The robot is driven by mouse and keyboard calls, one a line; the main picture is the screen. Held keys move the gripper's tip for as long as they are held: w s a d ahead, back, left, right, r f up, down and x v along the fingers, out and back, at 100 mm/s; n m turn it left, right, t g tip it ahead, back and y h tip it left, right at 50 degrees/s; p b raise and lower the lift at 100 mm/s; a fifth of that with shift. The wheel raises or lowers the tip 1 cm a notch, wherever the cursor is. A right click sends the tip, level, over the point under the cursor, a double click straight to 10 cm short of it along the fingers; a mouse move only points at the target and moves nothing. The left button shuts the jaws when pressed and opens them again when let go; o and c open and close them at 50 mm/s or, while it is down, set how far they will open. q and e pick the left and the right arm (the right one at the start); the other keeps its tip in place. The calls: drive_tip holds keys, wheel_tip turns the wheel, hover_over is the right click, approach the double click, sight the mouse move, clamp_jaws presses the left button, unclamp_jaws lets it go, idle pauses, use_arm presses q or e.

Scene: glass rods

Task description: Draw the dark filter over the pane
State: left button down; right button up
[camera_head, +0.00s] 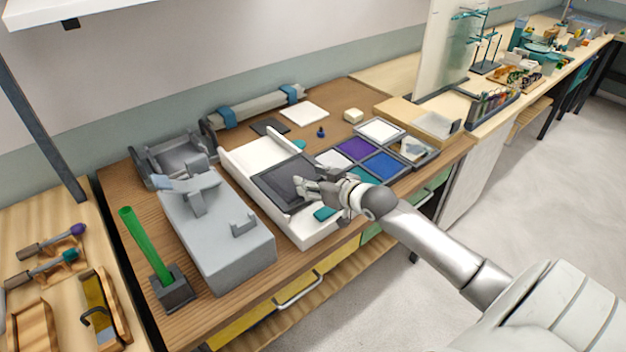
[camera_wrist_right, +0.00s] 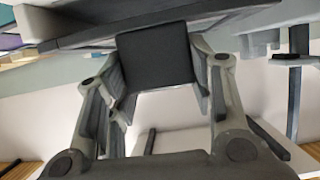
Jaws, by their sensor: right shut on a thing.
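The dark filter (camera_head: 282,184) is a dark grey framed panel lying across a white tray-like stand (camera_head: 238,166) on the wooden bench. My right gripper (camera_head: 318,190) is at the right edge of the filter. In the right wrist view my gripper (camera_wrist_right: 155,62) is shut on a dark square tab (camera_wrist_right: 155,52), one finger on each side, just below a dark edge (camera_wrist_right: 130,30). I take the tab to be part of the filter. Which surface is the pane, and how much of it the filter covers, I cannot tell. My left gripper is not in view.
A grey machine (camera_head: 222,238) stands close left of the stand. A green rod (camera_head: 146,243) stands upright in a dark block. Framed coloured panels (camera_head: 380,164) lie just right of the filter. A small blue knobbed piece (camera_head: 321,132) is behind. The bench's front edge is near.

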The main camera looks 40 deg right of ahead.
drive_tip(key=o, duration=1)
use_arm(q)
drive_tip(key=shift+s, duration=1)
use_arm(e)
drive_tip(key=o, duration=0.5)
drive_tip(key=shift+c, duration=0.2)
drive_tip(key=shift+s+r, duration=0.15)
drive_tip(key=shift+s, duration=0.35)
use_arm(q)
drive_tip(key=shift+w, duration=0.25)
use_arm(e)
drive_tip(key=v, duration=1.1)
